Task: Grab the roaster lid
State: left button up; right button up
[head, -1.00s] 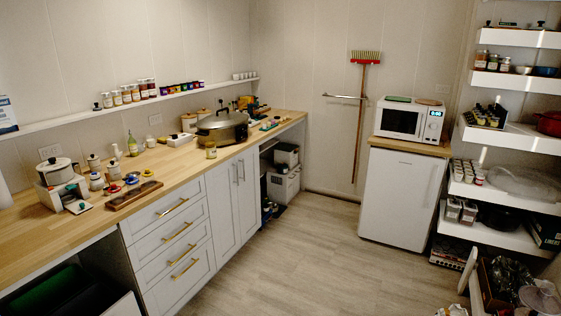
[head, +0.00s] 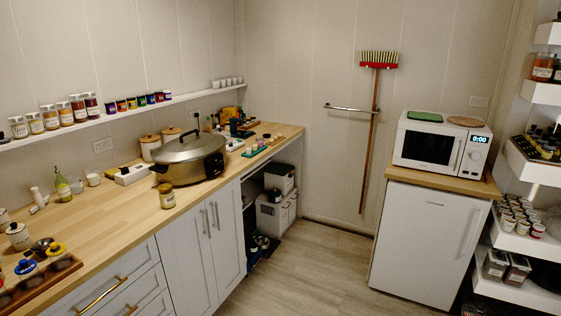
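The roaster (head: 190,168) is a large oval metal pot with a dark control box at its right end. It stands on the wooden counter along the left wall, toward the far end. Its lid (head: 186,148) is grey and domed with a dark handle on top, and it sits on the roaster. A small jar (head: 166,196) stands close in front of the roaster, at the counter's front edge. Neither of my grippers shows in the head view.
The counter (head: 110,215) holds a green bottle (head: 62,187), a white box (head: 131,174) and canisters (head: 150,147) around the roaster. A white shelf (head: 120,115) with jars runs above. The floor (head: 310,270) ahead is clear, with a small fridge (head: 425,235) and microwave (head: 441,147) at right.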

aim_at(188, 145)
jog(key=i+l+u, duration=0.1)
jog(key=i, duration=1.75)
